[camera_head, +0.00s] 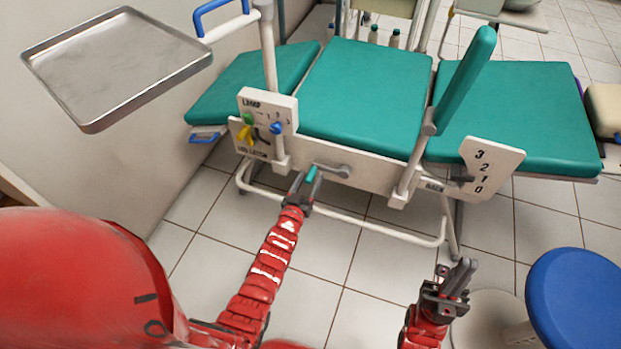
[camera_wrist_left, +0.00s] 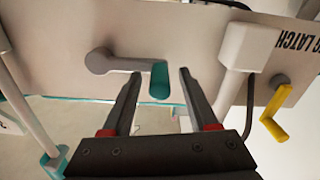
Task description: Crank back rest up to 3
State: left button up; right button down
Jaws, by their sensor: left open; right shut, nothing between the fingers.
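The crank (camera_head: 332,170) is a grey arm with a teal handle (camera_head: 311,174) on the white side panel of the dental chair. My left gripper (camera_head: 306,182) is open at the handle. In the left wrist view, the teal handle (camera_wrist_left: 159,80) shows between the two open fingertips, with a gap on each side. The green back rest (camera_head: 525,115) lies nearly flat at the right. Its scale plate (camera_head: 500,165) reads 3, 2, 1, 0, and a dark pointer (camera_head: 462,180) is about level with the 1. My right gripper (camera_head: 461,276) is shut and empty above the floor.
A leg latch panel (camera_head: 267,110) with a yellow lever (camera_head: 243,134) is left of the crank. A green armrest (camera_head: 467,80) stands raised. A white frame tube (camera_head: 370,231) runs below the seat. A metal tray (camera_head: 115,65) is upper left, a blue stool (camera_head: 575,300) lower right.

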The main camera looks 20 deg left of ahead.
pick_arm(q)
jog(key=shift+w, duration=0.55)
grip_shut()
dwell(1.1)
